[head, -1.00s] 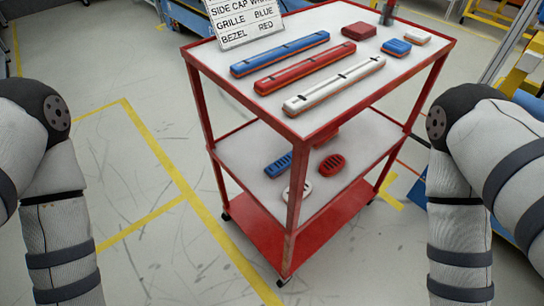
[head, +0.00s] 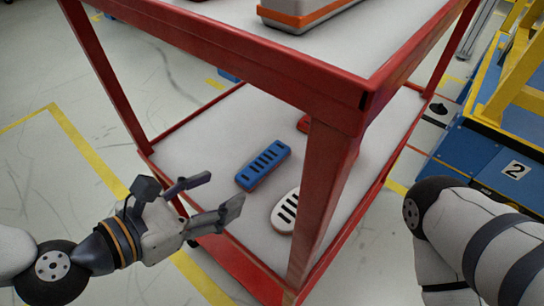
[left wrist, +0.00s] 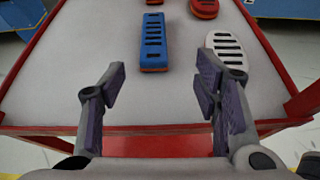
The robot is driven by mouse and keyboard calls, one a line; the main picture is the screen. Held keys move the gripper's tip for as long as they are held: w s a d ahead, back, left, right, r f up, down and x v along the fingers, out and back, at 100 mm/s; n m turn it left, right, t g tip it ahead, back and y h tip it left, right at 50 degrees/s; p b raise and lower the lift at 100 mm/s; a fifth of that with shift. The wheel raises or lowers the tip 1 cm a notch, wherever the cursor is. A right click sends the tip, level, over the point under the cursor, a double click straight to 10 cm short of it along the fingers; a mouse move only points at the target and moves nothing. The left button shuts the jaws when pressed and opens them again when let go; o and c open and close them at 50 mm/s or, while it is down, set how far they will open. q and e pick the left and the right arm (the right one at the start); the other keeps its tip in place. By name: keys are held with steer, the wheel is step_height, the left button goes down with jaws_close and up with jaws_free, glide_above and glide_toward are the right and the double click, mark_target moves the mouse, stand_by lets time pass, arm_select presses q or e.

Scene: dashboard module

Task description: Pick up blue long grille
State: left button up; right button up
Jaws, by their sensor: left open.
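My left gripper (head: 214,199) is open and empty at the shelf's near edge, short of the grille. Its two fingers also show in the left wrist view (left wrist: 160,95). My right gripper is out of view.
A white oval grille (head: 284,212) lies right of the blue one, and a red oval grille (left wrist: 205,7) lies farther back. A red cart post (head: 325,200) stands right of them. The cart's top shelf overhangs, carrying a white and orange bar (head: 305,14).

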mark_target(260, 164)
arm_select(q)
steer(key=shift+w+d+f+b, duration=0.15)
steer(key=shift+w+d, duration=0.2)
steer(key=shift+w, duration=0.2)
steer(key=shift+w+d+r+b, duration=0.1)
steer(key=shift+w+d+b, duration=0.05)
steer(key=shift+w+d, duration=0.3)
steer(key=b+x, duration=0.1)
steer(key=x, duration=0.4)
steer(key=b+x, duration=0.1)
steer(key=x, duration=0.4)
steer(key=shift+w+a+b, duration=0.2)
steer(key=shift+w+b, duration=0.05)
steer(key=shift+b, duration=0.1)
steer(key=shift+a, duration=0.1)
steer(key=c, duration=1.2)
